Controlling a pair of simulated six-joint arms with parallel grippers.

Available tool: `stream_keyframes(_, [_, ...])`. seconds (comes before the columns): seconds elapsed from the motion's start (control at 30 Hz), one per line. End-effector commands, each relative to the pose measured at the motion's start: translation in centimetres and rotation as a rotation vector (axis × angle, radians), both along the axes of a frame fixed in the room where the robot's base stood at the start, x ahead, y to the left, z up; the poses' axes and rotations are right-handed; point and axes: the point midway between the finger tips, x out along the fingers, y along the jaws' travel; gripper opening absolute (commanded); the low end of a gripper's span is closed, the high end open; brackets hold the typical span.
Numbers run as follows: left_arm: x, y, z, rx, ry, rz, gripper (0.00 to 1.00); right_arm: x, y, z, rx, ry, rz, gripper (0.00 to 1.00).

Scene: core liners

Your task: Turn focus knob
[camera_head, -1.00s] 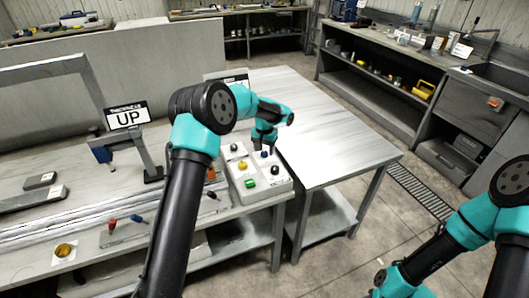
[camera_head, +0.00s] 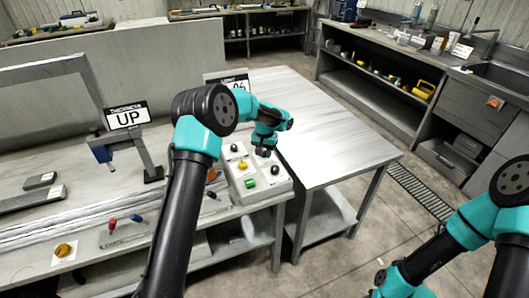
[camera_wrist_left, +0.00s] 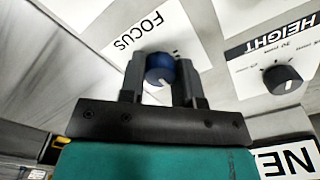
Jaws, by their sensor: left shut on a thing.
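The focus knob (camera_wrist_left: 160,70) is blue with a white pointer line. It sits beside the FOCUS label (camera_wrist_left: 138,32) in the left wrist view. My left gripper (camera_wrist_left: 161,76) is shut on the knob, one finger on each side of it. In the head view the left gripper (camera_head: 264,148) is over the far right part of the white control box (camera_head: 277,186), and the arm hides most of the knob. My right arm shows at the right edge of the head view, but its gripper is out of frame.
A black HEIGHT knob (camera_wrist_left: 282,79) is near the focus knob. The box also carries a yellow button (camera_head: 242,165), a green button (camera_head: 250,183) and other black knobs. The table (camera_head: 330,130) behind the box is bare.

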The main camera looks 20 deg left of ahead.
Motion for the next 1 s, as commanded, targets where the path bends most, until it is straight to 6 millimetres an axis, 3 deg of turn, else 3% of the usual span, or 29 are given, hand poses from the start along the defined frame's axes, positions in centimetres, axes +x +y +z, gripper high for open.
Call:
stream_keyframes(0.23, [0.01,0.00,0.03,0.000,0.000,-0.042,0.07,0.00,0.00,0.00,0.000,0.000,0.000,0.43])
stream_keyframes(0.6, [0.01,0.01,0.04,0.000,0.000,-0.253,0.07,0.00,0.00,0.00,0.000,0.000,0.000,0.43])
stream_keyframes(0.9, [0.01,0.01,0.05,0.000,0.000,-0.263,0.07,0.00,0.00,0.00,0.000,0.000,0.000,0.43])
stream_keyframes(0.93, [0.01,0.01,0.05,0.000,0.000,-0.263,0.33,0.00,0.00,0.00,0.000,0.000,0.000,0.43])
stream_keyframes(1.0, [0.01,0.01,0.05,0.000,0.000,-0.263,0.39,0.00,0.00,0.00,0.000,0.000,0.000,0.43])
